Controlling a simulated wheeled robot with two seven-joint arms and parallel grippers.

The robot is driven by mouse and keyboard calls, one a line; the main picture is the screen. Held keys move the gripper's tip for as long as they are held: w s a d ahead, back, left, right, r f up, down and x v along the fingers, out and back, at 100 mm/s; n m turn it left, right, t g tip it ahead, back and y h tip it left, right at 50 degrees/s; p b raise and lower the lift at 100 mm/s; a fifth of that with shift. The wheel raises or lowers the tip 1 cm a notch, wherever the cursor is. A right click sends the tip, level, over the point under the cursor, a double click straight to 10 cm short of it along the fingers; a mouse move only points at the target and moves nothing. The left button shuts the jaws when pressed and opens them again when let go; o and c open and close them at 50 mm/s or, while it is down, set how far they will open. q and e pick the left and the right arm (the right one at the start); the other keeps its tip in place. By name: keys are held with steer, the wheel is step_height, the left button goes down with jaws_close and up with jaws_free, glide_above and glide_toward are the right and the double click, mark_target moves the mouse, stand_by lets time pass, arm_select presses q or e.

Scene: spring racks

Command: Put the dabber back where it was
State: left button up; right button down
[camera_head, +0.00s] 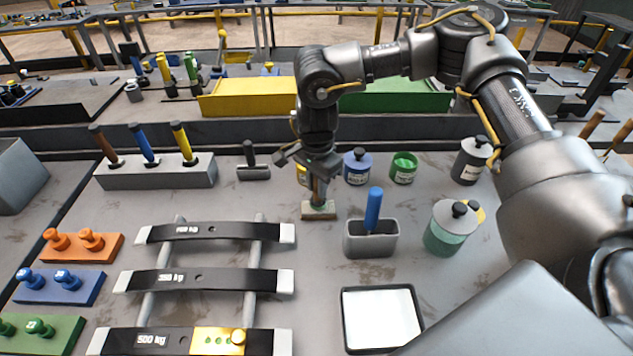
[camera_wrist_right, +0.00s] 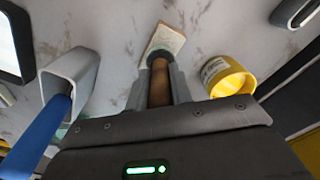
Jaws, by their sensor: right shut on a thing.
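My right gripper (camera_head: 318,178) is shut on the dabber and points down over the middle of the table. The dabber (camera_head: 319,209) has a brown handle, a green collar and a flat pale pad. In the right wrist view the handle of the dabber (camera_wrist_right: 160,85) sits between the fingers of my right gripper (camera_wrist_right: 158,92), with the pad beyond. The pad is at or just above the tabletop; I cannot tell whether it touches. A grey rack (camera_head: 155,177) at the back left holds brown, blue and yellow handled tools. My left gripper is not in view.
A yellow jar (camera_wrist_right: 232,80) stands close beside the dabber. A grey cup (camera_head: 371,245) with a blue-handled tool is to its front right. Blue (camera_head: 357,167) and green (camera_head: 403,168) jars stand behind. Spring bars (camera_head: 208,281) and a white tray (camera_head: 381,318) lie in front.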

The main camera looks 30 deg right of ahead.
steer(key=shift+f, duration=0.2)
steer(key=shift+f, duration=0.2)
steer(key=c, duration=1.2)
jaws_free()
steer(key=shift+c, duration=0.2)
steer(key=shift+r, duration=0.15)
step_height(320, 180, up, 12)
steer(key=shift+r+b, duration=0.1)
steer(key=shift+b, duration=0.8)
